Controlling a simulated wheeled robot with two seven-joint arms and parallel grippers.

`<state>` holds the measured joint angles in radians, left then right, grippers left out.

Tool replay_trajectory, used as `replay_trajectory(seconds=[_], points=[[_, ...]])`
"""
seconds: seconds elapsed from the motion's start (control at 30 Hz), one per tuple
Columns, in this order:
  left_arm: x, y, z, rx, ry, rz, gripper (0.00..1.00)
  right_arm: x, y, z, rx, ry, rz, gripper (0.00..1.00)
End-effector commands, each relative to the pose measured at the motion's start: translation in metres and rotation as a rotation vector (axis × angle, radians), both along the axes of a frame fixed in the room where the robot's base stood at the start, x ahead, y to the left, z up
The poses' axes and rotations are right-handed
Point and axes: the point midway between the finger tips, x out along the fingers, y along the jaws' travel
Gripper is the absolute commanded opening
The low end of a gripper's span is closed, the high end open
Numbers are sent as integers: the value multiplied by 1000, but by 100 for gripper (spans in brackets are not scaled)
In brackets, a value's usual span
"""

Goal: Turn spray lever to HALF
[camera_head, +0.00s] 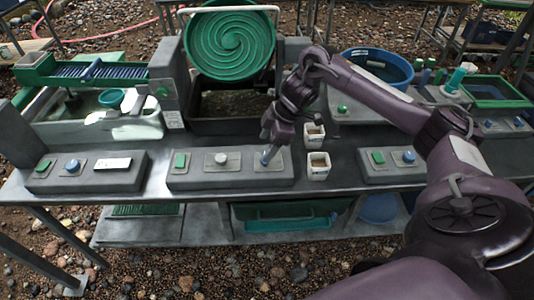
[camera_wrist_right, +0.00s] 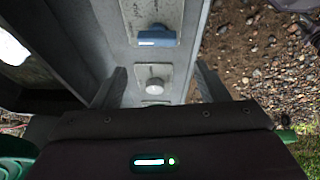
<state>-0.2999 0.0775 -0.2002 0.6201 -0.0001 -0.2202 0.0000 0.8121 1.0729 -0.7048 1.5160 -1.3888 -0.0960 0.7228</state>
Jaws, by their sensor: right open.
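The middle control box (camera_head: 232,178) on the bench carries a green button (camera_head: 180,161), a pale round knob (camera_head: 221,158) and a small blue lever (camera_head: 265,158) at its right end. No lettering is legible, so I cannot read any setting. My right gripper (camera_head: 268,142) points down at the right end of this box, partly covering the lever. In the right wrist view its two fingers (camera_wrist_right: 161,82) are apart and empty. The pale knob (camera_wrist_right: 156,85) appears between them, and the blue lever (camera_wrist_right: 157,38) appears beyond. My left gripper is out of view.
Two small white cups (camera_head: 317,165) stand right of the box. A left control box (camera_head: 85,172) and a right one (camera_head: 390,166) flank it. Behind are a green spiral wheel (camera_head: 229,42), a dark bin (camera_head: 232,106) and a blue tub (camera_head: 377,67). Gravel lies in front.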

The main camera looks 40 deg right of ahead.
Motion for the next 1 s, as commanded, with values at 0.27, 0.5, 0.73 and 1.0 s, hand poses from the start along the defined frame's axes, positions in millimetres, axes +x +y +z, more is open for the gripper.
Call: replay_trajectory(seconds=[0.27,0.5,0.73,1.0], points=[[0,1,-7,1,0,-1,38,-8,-24,3,26,69,-61,67],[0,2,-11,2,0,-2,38,0,-11,-31,25,68,-59,67],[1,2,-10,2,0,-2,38,5,-3,-51,23,65,-59,67],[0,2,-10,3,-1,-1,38,6,-2,-54,22,63,-58,67]])
